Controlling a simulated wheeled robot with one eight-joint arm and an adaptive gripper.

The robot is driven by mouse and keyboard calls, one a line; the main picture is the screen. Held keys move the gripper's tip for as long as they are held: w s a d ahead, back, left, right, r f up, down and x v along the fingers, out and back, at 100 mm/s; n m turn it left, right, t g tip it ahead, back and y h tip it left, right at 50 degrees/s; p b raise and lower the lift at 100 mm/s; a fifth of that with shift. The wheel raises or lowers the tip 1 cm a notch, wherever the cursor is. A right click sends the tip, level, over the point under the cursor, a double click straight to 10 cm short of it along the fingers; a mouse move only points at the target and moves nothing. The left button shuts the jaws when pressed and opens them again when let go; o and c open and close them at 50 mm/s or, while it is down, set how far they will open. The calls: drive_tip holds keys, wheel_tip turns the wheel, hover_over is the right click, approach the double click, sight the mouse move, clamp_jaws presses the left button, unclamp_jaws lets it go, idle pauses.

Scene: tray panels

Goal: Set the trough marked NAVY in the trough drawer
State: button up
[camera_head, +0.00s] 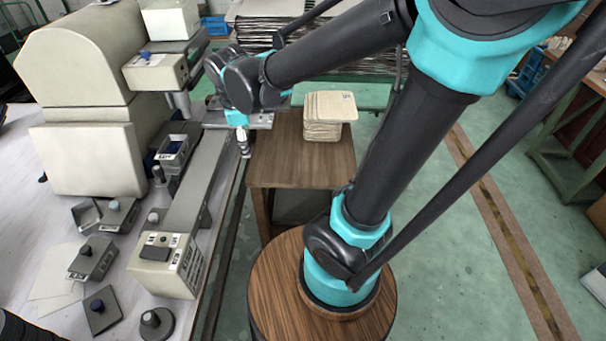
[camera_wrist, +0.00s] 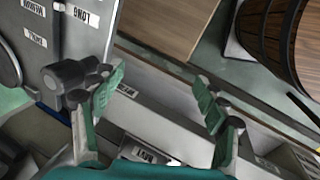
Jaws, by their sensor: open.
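My gripper (camera_wrist: 157,100) is open in the wrist view, with its two green-padded fingers apart and nothing between them. In the head view my gripper (camera_head: 244,145) hangs at the table's edge, beside the wooden cabinet. Below the fingers in the wrist view is a long pale grey part with a white label (camera_wrist: 148,155); its dark letters are too unclear to confirm as NAVY. I cannot tell which part is the trough drawer.
A grey panel (camera_wrist: 62,40) with a LONG label and dark knob stands close to the left finger. The wooden cabinet (camera_head: 280,170) carries a stack of beige panels (camera_head: 322,118). Several grey knobbed blocks (camera_head: 92,258) lie on the table.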

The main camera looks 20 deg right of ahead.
drive_tip(key=s+d+f+m, duration=0.5)
drive_tip(key=d+m, duration=0.2)
drive_tip(key=m, duration=0.1)
drive_tip(key=s+d+f+m, duration=0.4)
drive_tip(key=d+m, duration=0.3)
drive_tip(key=m, duration=0.1)
drive_tip(key=shift+s+f+t+y, duration=0.3)
drive_tip(key=shift+s+f+t, duration=0.05)
drive_tip(key=shift+s+t, duration=0.05)
